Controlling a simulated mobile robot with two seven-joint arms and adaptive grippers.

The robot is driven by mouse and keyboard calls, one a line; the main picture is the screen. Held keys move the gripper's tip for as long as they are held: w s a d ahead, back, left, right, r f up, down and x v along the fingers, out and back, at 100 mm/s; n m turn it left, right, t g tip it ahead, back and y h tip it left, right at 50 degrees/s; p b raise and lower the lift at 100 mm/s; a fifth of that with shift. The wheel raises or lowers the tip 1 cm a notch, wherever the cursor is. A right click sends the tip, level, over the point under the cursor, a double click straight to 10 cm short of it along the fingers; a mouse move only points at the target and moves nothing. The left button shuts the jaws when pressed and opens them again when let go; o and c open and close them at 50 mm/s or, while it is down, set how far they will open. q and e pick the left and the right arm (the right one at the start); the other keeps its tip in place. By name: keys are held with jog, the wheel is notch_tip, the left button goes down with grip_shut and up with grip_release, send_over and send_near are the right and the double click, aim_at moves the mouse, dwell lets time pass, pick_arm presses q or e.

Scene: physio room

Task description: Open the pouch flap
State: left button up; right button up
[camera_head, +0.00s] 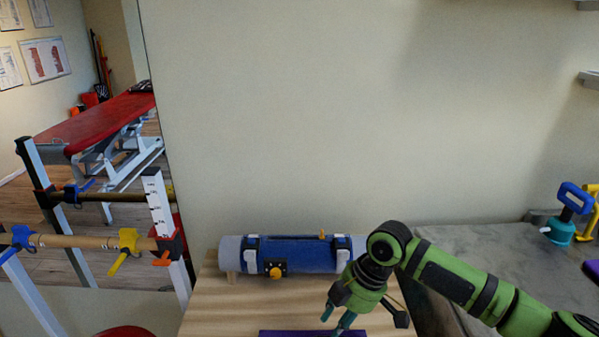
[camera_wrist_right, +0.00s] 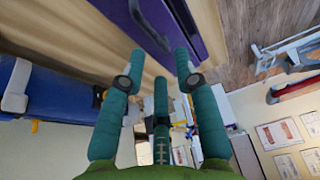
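A blue pouch (camera_head: 302,254) is wrapped around a grey roll that lies across the wooden table, with pale straps at both sides. An orange knob on a black plate (camera_head: 275,269) sits on its front. My right gripper (camera_head: 338,318) is in front of the pouch's right end and hides part of it. In the wrist view, part of the pouch (camera_wrist_right: 60,95) with a pale strap shows at the left, apart from the fingers. The gripper's teal fingers (camera_wrist_right: 161,75) are spread with nothing between them. My left gripper is not in view.
A purple object (camera_head: 300,333) lies at the table's (camera_head: 215,310) near edge; a purple thing with a dark fitting (camera_wrist_right: 150,22) is close to the fingertips in the wrist view. A wall stands behind. A grey counter (camera_head: 480,250) is at the right, parallel bars (camera_head: 90,242) at the left.

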jog(key=shift+a+f, duration=0.15)
jog(key=shift+f, duration=0.15)
jog(key=shift+f+b, duration=0.85)
jog(key=shift+f, duration=1.55)
jog(key=c, duration=0.5)
